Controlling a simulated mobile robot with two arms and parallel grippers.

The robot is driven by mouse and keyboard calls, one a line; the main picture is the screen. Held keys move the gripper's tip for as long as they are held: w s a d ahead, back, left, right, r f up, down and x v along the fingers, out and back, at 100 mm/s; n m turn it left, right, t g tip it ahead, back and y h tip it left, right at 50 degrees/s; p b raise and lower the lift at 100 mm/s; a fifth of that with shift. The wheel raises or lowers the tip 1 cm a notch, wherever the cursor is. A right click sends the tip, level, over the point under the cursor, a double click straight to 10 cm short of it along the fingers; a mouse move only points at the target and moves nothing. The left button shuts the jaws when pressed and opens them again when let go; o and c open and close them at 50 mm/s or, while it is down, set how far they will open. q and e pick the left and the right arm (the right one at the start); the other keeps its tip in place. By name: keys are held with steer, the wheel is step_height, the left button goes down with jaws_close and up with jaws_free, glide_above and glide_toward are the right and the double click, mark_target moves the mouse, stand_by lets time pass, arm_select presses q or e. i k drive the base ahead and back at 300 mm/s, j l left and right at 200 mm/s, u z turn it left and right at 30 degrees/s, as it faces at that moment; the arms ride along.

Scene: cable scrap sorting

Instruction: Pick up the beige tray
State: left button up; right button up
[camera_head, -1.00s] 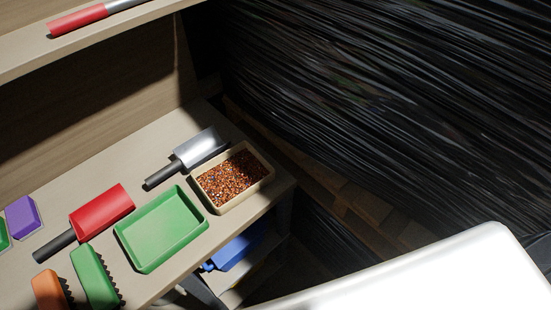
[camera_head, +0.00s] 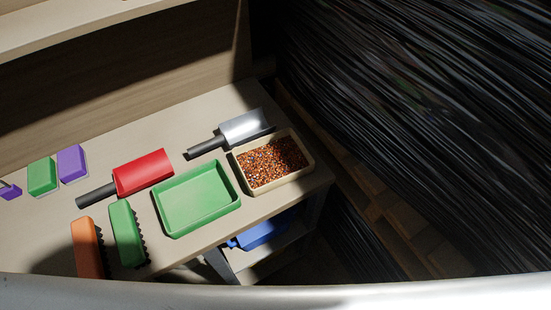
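The beige tray (camera_head: 310,175) stands on the workbench near its right end, filled with small reddish-brown and multicoloured granules. A green empty tray (camera_head: 197,200) is close to its left side. A metal scoop (camera_head: 243,128) with a dark handle lies just behind it. Neither of my grippers is in view.
A red scoop (camera_head: 143,171), green brush (camera_head: 126,235), orange brush (camera_head: 87,248) and green and purple blocks (camera_head: 42,177) lie on the bench further left. A blue object (camera_head: 262,234) is on a lower shelf. Black-wrapped material (camera_head: 430,120) fills the right. A pale surface crosses the bottom edge.

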mark_target(265, 164)
steer(key=z, duration=5.45)
steer(key=u, duration=3.5)
steer(key=k+u, duration=0.1)
steer(key=u, duration=0.35)
steer(key=j+u, duration=0.15)
steer(key=u, duration=0.3)
steer(key=k+j+u, duration=0.1)
steer(key=u, duration=0.35)
steer(key=j+u, duration=0.1)
steer(key=u, duration=0.4)
steer(key=j+u, duration=0.15)
steer(key=u, duration=0.3)
